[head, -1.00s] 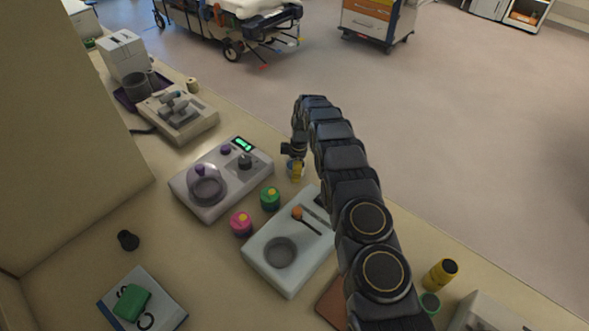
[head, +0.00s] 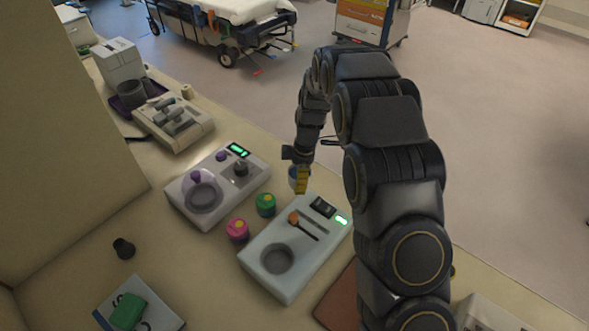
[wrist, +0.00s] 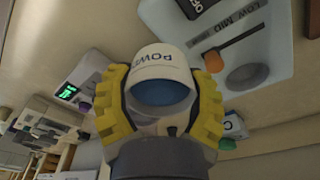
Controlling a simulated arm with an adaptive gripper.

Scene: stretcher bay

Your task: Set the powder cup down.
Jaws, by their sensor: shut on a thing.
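The powder cup (wrist: 162,62) is white with dark lettering starting "POW" and shows a blue inside in the wrist view. My gripper (wrist: 160,108) is shut on it, with a ridged yellow finger on each side. In the head view the cup (head: 293,176) is small and partly hidden behind a yellow finger of my gripper (head: 300,181). It is by the bench's far edge, just beyond the white device with the round well. I cannot tell whether the cup's base touches the bench.
My arm hides the bench's right part.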

